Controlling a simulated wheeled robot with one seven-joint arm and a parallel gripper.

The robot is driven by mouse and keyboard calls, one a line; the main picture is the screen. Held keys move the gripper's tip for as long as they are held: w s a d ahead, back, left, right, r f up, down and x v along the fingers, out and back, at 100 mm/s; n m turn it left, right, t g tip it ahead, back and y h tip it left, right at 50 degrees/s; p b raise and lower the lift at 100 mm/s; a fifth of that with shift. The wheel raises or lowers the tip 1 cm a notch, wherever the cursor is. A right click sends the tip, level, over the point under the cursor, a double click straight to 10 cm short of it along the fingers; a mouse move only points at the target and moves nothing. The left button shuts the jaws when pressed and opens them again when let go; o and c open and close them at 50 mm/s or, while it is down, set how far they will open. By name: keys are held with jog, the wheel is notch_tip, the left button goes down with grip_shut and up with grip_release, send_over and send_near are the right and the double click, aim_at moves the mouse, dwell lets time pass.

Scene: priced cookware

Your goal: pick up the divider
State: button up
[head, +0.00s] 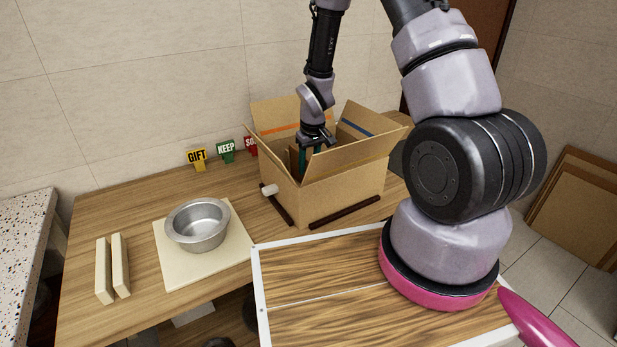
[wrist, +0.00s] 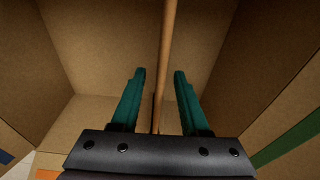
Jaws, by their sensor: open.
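The divider shows in the wrist view as a thin brown upright panel seen edge-on (wrist: 169,50), running down the middle of the cardboard box's inside. My gripper (wrist: 160,75) is open, with one teal finger on each side of the divider's edge. A gap shows between the divider and each finger. In the head view my gripper (head: 316,150) reaches down into the open cardboard box (head: 330,198), and the box's near flap and wall hide the fingertips and most of the divider.
A metal pot (head: 197,225) sits on a pale board (head: 180,278) left of the box. Two pale bars (head: 112,268) stand farther left. GIFT (head: 197,158) and KEEP (head: 226,150) signs stand behind. Dark strips (head: 345,211) lie around the box. Its raised flaps surround my gripper.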

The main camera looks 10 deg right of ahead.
grip_shut()
dwell(1.3)
